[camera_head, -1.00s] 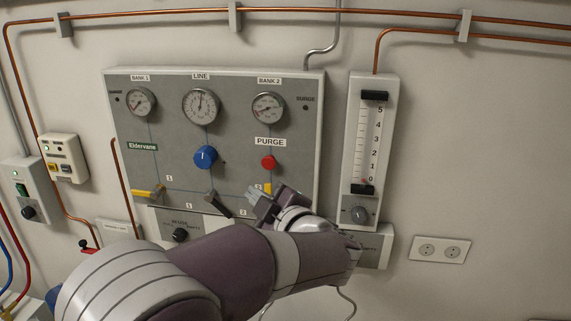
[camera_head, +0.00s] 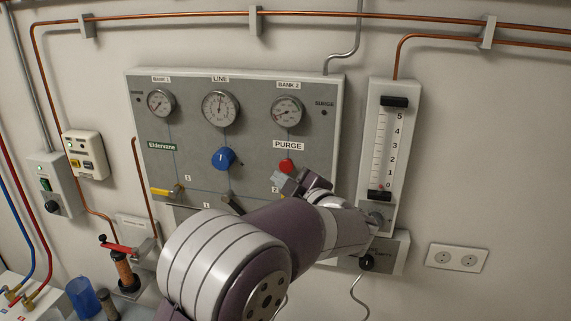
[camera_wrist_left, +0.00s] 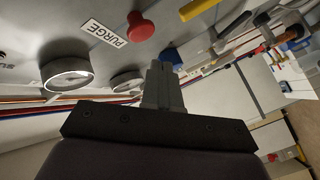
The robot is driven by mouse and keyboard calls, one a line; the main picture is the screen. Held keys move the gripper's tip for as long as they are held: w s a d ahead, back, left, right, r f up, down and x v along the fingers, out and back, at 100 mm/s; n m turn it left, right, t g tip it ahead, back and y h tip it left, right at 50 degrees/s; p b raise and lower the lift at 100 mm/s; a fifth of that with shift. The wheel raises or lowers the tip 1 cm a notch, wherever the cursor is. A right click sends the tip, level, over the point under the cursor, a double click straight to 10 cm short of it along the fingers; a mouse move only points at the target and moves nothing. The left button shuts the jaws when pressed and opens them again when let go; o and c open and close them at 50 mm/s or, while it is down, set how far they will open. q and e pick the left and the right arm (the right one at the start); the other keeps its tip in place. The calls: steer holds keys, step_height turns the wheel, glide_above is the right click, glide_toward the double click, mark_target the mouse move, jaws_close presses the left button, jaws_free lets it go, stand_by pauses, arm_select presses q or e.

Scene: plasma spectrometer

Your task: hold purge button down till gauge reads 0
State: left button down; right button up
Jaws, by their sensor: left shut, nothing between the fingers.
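The red purge button (camera_head: 287,165) sits under the PURGE label (camera_head: 288,145) on the grey panel (camera_head: 185,130). My left gripper (camera_head: 281,180) is shut and empty, just below the button in the head view. In the left wrist view the red button (camera_wrist_left: 140,27) stands out from the panel beside the shut fingertips (camera_wrist_left: 165,60), with a visible gap. The Bank 1 gauge (camera_head: 160,103), Line gauge (camera_head: 221,108) and Bank 2 gauge (camera_head: 287,111) line the panel top. The Line needle points roughly up; exact readings are too small to tell. My right gripper is out of view.
A blue knob (camera_head: 223,158) and a yellow valve handle (camera_head: 166,192) stick out from the panel. A flow tube with a scale (camera_head: 388,145) hangs to the right. My left arm covers the panel's lower part. A socket (camera_head: 456,258) is at lower right.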

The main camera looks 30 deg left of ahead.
mark_target(288, 172)
arm_select(q)
steer(key=shift+w+a, duration=0.2)
steer(key=shift+w, duration=0.75)
stand_by(1.4)
steer(key=shift+w+a, duration=0.1)
steer(key=shift+w, duration=0.3)
steer(key=shift+w+a+p, duration=0.1)
steer(key=shift+w+p, duration=0.4)
steer(key=shift+w, duration=0.05)
stand_by(0.7)
steer(key=shift+s, duration=0.15)
steer(key=shift+s+d+b, duration=0.2)
steer(key=shift+s+b, duration=0.2)
steer(key=shift+s, duration=0.4)
